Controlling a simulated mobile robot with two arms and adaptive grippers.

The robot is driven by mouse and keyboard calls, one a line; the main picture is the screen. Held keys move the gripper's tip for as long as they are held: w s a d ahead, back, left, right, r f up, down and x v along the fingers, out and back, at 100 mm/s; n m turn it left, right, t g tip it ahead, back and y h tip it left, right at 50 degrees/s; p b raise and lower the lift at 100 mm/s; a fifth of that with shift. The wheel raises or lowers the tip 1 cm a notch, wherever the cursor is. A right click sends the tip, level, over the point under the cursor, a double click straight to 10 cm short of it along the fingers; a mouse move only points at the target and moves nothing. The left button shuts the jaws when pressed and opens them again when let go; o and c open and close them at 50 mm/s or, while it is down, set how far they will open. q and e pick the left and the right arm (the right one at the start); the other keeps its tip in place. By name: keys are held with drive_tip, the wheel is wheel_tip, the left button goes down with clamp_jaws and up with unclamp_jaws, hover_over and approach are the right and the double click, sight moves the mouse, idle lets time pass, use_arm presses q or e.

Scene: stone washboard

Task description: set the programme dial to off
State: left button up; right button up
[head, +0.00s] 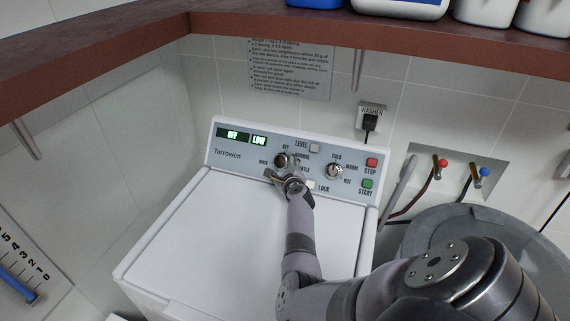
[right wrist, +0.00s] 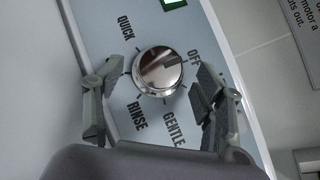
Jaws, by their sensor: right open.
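The programme dial (head: 281,160) is a round metal knob on the washer's sloping panel, partly hidden by my right gripper in the head view. In the right wrist view the dial (right wrist: 159,72) shows whole, and its dark mark points toward the OFF label (right wrist: 193,59). QUICK, RINSE and GENTLE labels stand around it. The left green display (head: 234,134) reads OFF. My right gripper (head: 281,174) is open, with one finger on each side of the dial; gaps show between fingers and knob in the right wrist view. My left gripper is not in view.
The panel also holds a LOW display (head: 259,140), a HOT/COLD knob (head: 334,171), a red STOP button (head: 372,163) and a green START button (head: 367,184). A brown shelf (head: 300,30) with bottles hangs above. A grey bin (head: 480,235) stands right. The washer top (head: 220,240) is clear.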

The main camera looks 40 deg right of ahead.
drive_tip(key=v, duration=0.6)
drive_tip(key=shift+s, duration=0.15)
drive_tip(key=shift+a+f, duration=0.1)
idle(0.4)
